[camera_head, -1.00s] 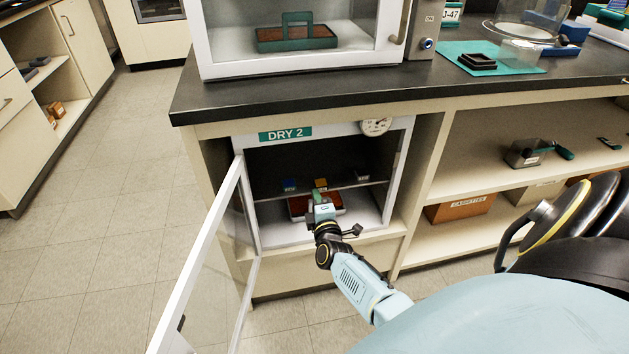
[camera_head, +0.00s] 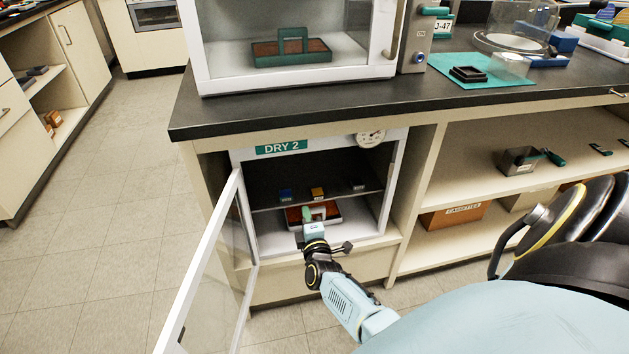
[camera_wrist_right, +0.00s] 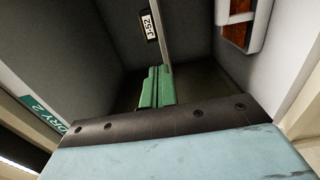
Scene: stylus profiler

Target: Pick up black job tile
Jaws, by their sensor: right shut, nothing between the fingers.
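The black job tile (camera_head: 359,187) is small and dark with a pale label, at the right end of the shelf inside the open DRY 2 cabinet. In the right wrist view, a dark-edged label reading J-52 (camera_wrist_right: 151,25) shows at the top; I cannot tell for sure that it is this tile. A blue tile (camera_head: 286,194) and an orange tile (camera_head: 318,193) sit to its left. My right gripper (camera_head: 312,213) is at the cabinet opening, below and left of the black tile, apart from it. Its green fingers (camera_wrist_right: 157,88) are together and empty. My left gripper is out of view.
A white-rimmed tray with a reddish-brown inside (camera_head: 335,216) lies on the cabinet floor, close by my right gripper. The glass door (camera_head: 207,265) stands open at the left. The black countertop (camera_head: 300,112) overhangs the cabinet. An orange box (camera_head: 452,215) sits on a shelf to the right.

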